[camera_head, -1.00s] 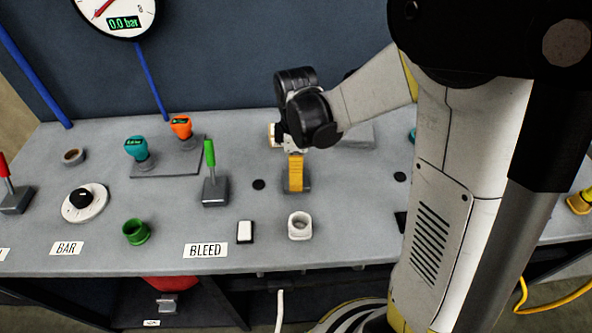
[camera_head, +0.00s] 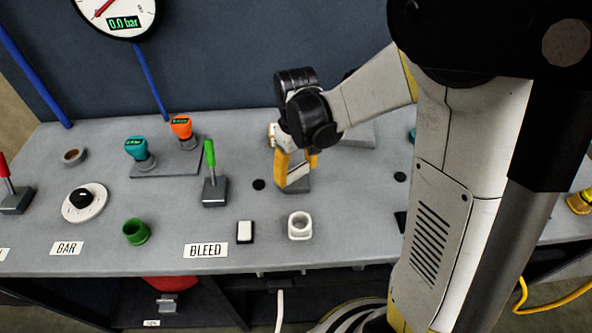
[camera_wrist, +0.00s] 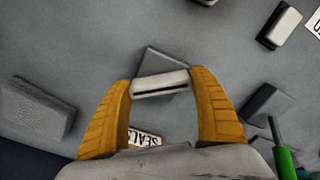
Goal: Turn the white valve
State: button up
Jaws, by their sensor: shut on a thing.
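The white valve has a bar-shaped white handle (camera_head: 298,175) on a grey base (camera_head: 298,187) on the bench, right of the green lever. My gripper (camera_head: 294,170) reaches down over it with yellow fingers, one on each side of the handle. In the wrist view the handle (camera_wrist: 160,84) spans the space between the two fingertips, with a dark slot along it, and my gripper is shut on its ends. The handle lies at an angle to the grey base beneath it. A partly hidden label (camera_wrist: 145,138) shows between the fingers.
The green lever (camera_head: 210,160) stands close on the left. A white ring-shaped socket (camera_head: 300,225) and a white rocker switch (camera_head: 245,231) are in front. Bare bench lies between these things.

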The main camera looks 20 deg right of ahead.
aim_at(296, 169)
jog(key=m, duration=0.7)
dwell(0.7)
jog(key=o, duration=1.2)
notch_tip(296, 169, up, 12)
